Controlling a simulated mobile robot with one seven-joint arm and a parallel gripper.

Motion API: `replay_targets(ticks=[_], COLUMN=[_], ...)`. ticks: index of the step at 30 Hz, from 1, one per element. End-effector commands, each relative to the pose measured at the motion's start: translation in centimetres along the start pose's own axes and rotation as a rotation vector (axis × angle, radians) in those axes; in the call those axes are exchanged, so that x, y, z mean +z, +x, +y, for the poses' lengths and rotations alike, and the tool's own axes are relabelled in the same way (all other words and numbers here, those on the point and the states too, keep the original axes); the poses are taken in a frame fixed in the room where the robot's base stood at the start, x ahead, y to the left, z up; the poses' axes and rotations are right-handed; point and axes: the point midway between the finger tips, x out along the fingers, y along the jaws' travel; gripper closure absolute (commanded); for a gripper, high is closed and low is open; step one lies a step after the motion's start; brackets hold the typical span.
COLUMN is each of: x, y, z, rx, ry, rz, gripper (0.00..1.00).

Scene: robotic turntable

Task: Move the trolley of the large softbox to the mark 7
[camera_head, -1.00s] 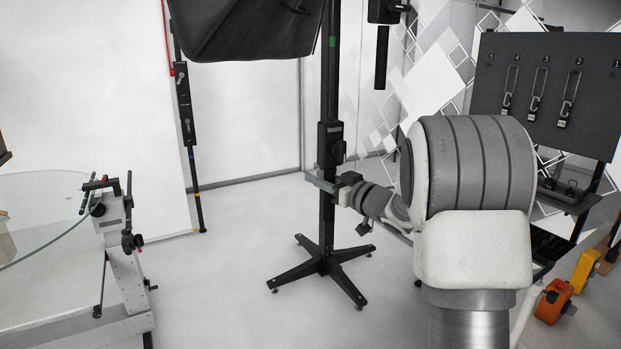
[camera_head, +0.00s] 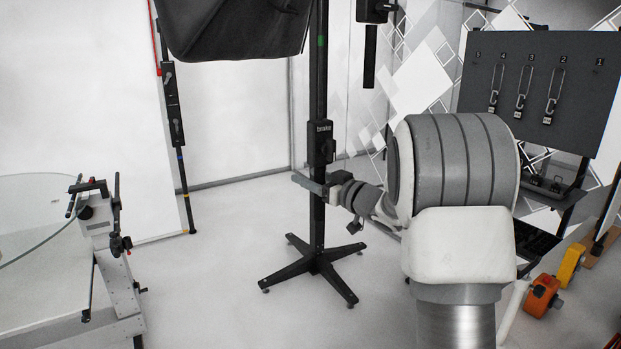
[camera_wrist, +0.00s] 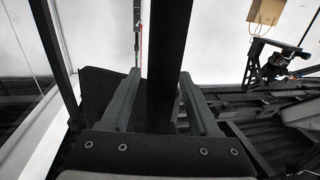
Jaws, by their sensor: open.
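The large softbox (camera_head: 235,28) is a black hood at the top of the head view, cut off by the frame edge. A black upright column (camera_head: 317,220) stands beside it on a trolley with a black cross-shaped foot (camera_head: 317,262) on the floor. My gripper (camera_head: 309,184) is at the column, below a black brake block (camera_head: 321,144). In the wrist view my gripper's fingers (camera_wrist: 160,76) lie on either side of the dark column (camera_wrist: 168,40). They look open, and contact is unclear. No floor mark 7 can be made out.
A glass-topped turntable (camera_head: 35,215) stands at the left. A thin black pole (camera_head: 183,165) stands by the white wall. A dark board (camera_head: 535,85) with numbered hooks hangs at the right, above orange and yellow blocks (camera_head: 542,296). The pale floor around the foot is clear.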

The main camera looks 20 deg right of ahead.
Motion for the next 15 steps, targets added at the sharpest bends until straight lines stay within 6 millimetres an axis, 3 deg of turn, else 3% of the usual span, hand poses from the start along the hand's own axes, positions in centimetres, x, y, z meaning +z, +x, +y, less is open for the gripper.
replay_targets(ticks=[5, 15], x=[0.0, 0.0], y=[-2.1, -10.3], z=[0.1, 0.1], rx=[0.004, 0.006], ry=[-0.001, 0.000], rz=[0.000, 0.000], gripper=[0.38, 0.38])
